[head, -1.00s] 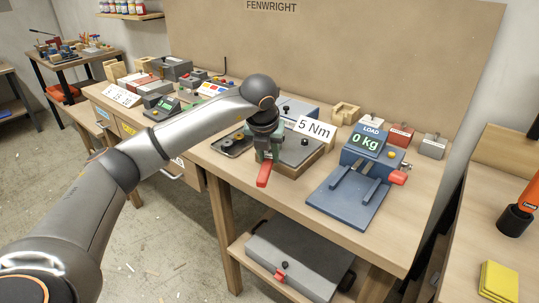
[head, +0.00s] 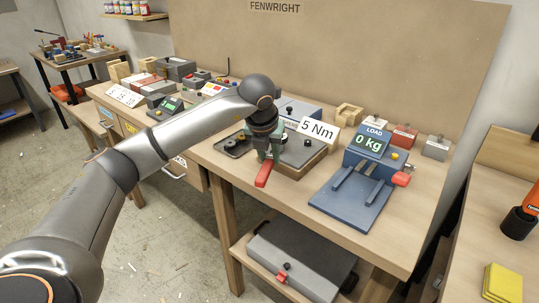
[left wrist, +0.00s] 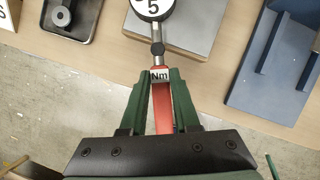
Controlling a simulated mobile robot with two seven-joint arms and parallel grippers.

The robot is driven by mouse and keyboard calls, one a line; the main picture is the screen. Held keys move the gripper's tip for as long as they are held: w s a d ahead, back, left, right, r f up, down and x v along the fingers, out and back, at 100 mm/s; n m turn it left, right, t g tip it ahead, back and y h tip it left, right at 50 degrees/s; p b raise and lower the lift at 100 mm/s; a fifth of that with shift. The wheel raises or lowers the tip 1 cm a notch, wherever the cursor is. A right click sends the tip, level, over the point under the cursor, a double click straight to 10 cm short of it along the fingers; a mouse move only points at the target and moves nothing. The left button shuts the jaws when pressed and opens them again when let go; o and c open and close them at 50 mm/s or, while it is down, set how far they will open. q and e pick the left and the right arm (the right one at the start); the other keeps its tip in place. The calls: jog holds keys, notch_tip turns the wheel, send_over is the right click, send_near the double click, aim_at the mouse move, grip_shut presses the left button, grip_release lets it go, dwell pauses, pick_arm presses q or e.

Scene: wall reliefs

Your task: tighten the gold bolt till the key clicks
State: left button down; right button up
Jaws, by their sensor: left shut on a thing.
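My left gripper (head: 266,153) is shut on the torque key, with its green fingers on either side of the key's shaft. The key's red handle (head: 263,174) sticks out past the fingers toward the front edge of the bench. In the left wrist view the fingers (left wrist: 160,100) flank the red handle and a white "Nm" label (left wrist: 160,75). The key's round dial (left wrist: 152,8), marked 5, is cut off by the top edge and lies over a grey plate (left wrist: 185,35). I cannot make out the gold bolt. My right gripper is not in view.
A "5 Nm" sign (head: 318,129) stands behind the grey plate. A dark tray (head: 232,149) with small parts lies to its left. A blue load stand (head: 345,205) reading 0 kg is to the right. A grey case (head: 300,262) sits on the shelf below.

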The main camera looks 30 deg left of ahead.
pick_arm(q)
jog(key=shift+s+a+r+m, duration=0.1)
jog(key=shift+s+a+m, duration=0.1)
jog(key=shift+a+m, duration=0.6)
dwell(0.9)
jog(key=shift+a+m+h, duration=0.6)
jog(key=shift+a+m, duration=0.15)
jog(key=shift+m, duration=0.15)
dwell(1.5)
jog(key=shift+d+n+y+p, duration=0.3)
jog(key=shift+d+n+p, duration=0.05)
jog(key=shift+d+n, duration=0.4)
jog(key=shift+r, duration=0.1)
jog(key=shift+r+p, duration=1.95)
jog(key=shift+r, duration=0.45)
